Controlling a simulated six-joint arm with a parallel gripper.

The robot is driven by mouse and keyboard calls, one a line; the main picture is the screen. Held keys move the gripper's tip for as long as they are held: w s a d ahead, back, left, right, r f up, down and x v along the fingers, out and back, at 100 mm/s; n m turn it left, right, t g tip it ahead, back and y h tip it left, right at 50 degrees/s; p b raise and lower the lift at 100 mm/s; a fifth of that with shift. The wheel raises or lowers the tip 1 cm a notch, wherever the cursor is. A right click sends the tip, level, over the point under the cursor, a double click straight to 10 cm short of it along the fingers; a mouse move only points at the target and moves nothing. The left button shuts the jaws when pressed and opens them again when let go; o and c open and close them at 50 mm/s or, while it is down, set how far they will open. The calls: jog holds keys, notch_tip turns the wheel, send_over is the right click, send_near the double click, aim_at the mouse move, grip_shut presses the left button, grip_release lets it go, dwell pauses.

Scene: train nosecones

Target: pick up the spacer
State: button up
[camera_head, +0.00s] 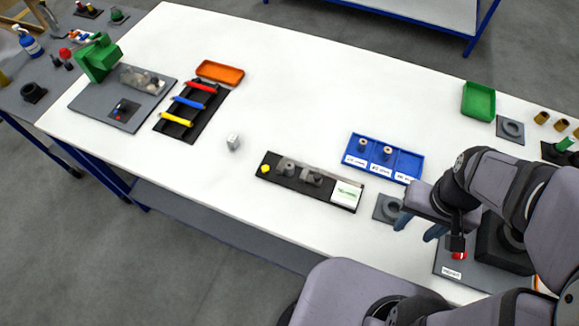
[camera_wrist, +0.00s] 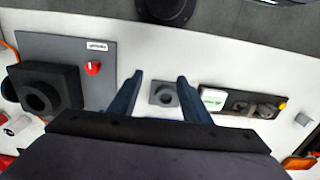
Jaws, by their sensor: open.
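The blue tray (camera_head: 406,165) has labelled compartments. Two small dark cylinders with pale tops stand in it, a left one (camera_head: 362,146) and a right one (camera_head: 386,153). They look like spacers, but the labels are too small to read. My gripper (camera_head: 418,229) is open with nothing visible between its blue fingers, in front of the tray and to its lower right. In the wrist view my gripper (camera_wrist: 160,80) points towards a small grey square plate with a ring (camera_wrist: 164,97).
A black tray (camera_head: 268,178) with grey parts and a white card lies left of the plate. A grey panel (camera_wrist: 45,45) with a red knob (camera_wrist: 92,68) and black block (camera_wrist: 45,90) lies beside my gripper. The white table (camera_head: 300,110) is clear behind the blue tray.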

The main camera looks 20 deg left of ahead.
jog(key=n+b, duration=0.5)
jog(key=n, duration=1.2)
send_over(290, 165)
jog(key=f, duration=0.3)
jog(key=shift+w+a+f, duration=0.1)
jog(key=shift+w+f, duration=0.05)
jog(key=shift+w, duration=0.1)
jog(key=shift+f+p, duration=0.3)
jog(key=shift+f, duration=0.7)
jog(key=shift+s+f+p, duration=0.2)
jog(key=shift+f+p, duration=0.4)
jog(key=shift+f, duration=0.5)
jog(key=shift+s+f+p, duration=0.15)
jog(key=shift+f+p, duration=0.4)
jog(key=shift+f, duration=1)
grip_shut()
